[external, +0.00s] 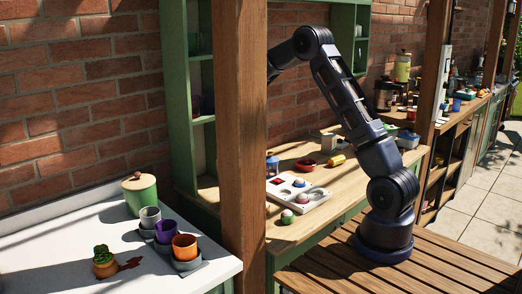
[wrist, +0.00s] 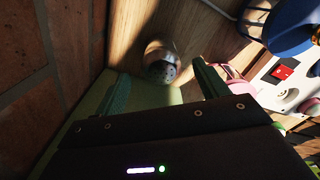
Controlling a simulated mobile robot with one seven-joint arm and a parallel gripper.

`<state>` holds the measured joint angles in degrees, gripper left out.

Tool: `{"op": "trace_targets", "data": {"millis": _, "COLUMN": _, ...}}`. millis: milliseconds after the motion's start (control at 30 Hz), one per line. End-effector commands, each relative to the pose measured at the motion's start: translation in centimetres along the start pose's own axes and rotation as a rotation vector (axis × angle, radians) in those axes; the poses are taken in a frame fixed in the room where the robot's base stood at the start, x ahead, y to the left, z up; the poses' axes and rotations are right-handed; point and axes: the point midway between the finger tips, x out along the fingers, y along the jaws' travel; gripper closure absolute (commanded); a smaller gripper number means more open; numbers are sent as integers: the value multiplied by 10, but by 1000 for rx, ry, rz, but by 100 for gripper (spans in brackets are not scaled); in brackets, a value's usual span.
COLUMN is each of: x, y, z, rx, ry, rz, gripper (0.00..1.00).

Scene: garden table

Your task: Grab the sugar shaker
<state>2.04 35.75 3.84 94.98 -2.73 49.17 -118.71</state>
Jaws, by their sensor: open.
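The sugar shaker (wrist: 161,56), a small round thing with a dark-dotted, metallic-looking top, stands on the wooden counter near the wall in the wrist view. My gripper (wrist: 161,72) is open, with one green finger on each side of the shaker in the picture. The shaker lies between or just beyond the fingertips; I cannot tell the exact depth. I see no finger touching it. In the external view my arm passes behind the wooden post, which hides my gripper, and I cannot make out the shaker there.
A brick wall (wrist: 45,70) runs close on the left in the wrist view. A blue object (wrist: 283,27), a pink item (wrist: 236,73) and a white board (wrist: 265,76) with a red square lie to the right. The wooden post (external: 240,150) stands before the counter (external: 300,235).

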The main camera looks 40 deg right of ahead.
Motion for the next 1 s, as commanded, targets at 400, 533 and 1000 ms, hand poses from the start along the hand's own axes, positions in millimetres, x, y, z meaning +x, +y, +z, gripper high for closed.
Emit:
{"op": "trace_targets", "data": {"millis": 400, "x": 38, "y": -1, "z": -1, "rx": 0, "ry": 0, "rz": -1, "gripper": 27}}
{"op": "trace_targets", "data": {"millis": 533, "x": 54, "y": -1, "z": -1, "rx": -1, "ry": -1, "rz": 0, "gripper": 27}}
{"op": "trace_targets", "data": {"millis": 1000, "x": 60, "y": -1, "z": 0, "rx": -1, "ry": -1, "rz": 2, "gripper": 60}}
